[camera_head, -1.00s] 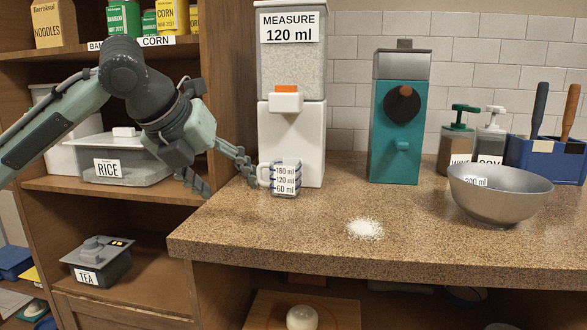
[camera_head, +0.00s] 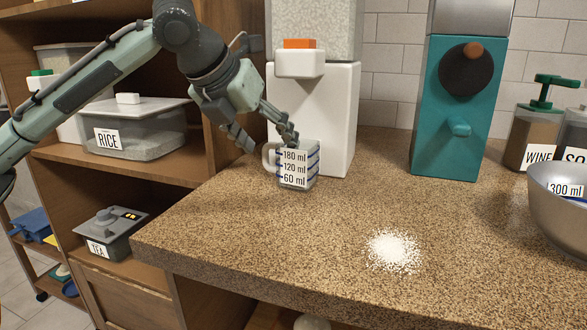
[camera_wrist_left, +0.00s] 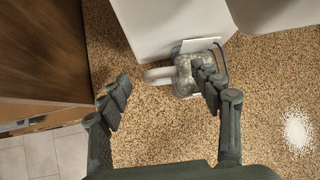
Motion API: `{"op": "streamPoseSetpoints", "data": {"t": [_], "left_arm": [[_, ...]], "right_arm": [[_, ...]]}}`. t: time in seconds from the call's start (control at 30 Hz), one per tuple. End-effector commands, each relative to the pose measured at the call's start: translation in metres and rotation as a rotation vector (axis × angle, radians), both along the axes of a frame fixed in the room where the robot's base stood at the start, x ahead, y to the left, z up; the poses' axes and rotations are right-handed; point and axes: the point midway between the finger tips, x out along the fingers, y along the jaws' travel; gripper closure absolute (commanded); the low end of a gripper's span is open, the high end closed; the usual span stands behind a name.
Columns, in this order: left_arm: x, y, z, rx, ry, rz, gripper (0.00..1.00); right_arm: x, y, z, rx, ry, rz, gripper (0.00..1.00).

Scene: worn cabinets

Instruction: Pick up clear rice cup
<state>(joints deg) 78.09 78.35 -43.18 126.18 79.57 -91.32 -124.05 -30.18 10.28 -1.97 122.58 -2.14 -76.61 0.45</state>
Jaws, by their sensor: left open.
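The clear rice cup (camera_head: 297,181) stands upright on the counter before the white rice dispenser, its white handle on the left. It is marked 60, 120 and 180 ml. In the left wrist view the cup (camera_wrist_left: 184,78) appears to hold pale grains. My left gripper (camera_head: 270,143) is open and empty. In the head view one finger is left of the handle and the other overlaps the cup's top rim. In the left wrist view the handle lies between the fingers of the gripper (camera_wrist_left: 163,76); the right finger partly hides the cup. Contact cannot be told. My right gripper is not in view.
The white dispenser (camera_head: 335,120) is close behind the cup. A teal machine (camera_head: 450,130) and a metal bowl (camera_head: 558,205) stand to the right. Spilled white grains (camera_head: 393,251) lie on the counter (camera_head: 250,240). A shelf with a RICE box (camera_head: 150,135) is left.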

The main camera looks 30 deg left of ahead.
Motion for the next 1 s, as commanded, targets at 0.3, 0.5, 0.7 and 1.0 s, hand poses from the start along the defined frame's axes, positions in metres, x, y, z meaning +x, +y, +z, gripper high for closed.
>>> {"op": "streamPoseSetpoints", "data": {"t": [0.3,0.5,0.7,1.0], "left_arm": [[0.0146,0.0000,-0.0167,0.000,-0.001,0.000,0.35],[0.0144,-0.0001,-0.0165,0.000,-0.001,0.000,0.45],[0.0143,-0.0001,-0.0165,0.000,-0.001,0.000,0.70],[0.0142,-0.0002,-0.0165,-0.001,-0.001,0.000,1.00]], "right_arm": [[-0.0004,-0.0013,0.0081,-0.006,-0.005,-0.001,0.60],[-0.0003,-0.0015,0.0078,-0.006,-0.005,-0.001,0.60],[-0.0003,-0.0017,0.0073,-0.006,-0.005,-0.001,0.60],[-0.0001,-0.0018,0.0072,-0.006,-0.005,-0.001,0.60]]}}
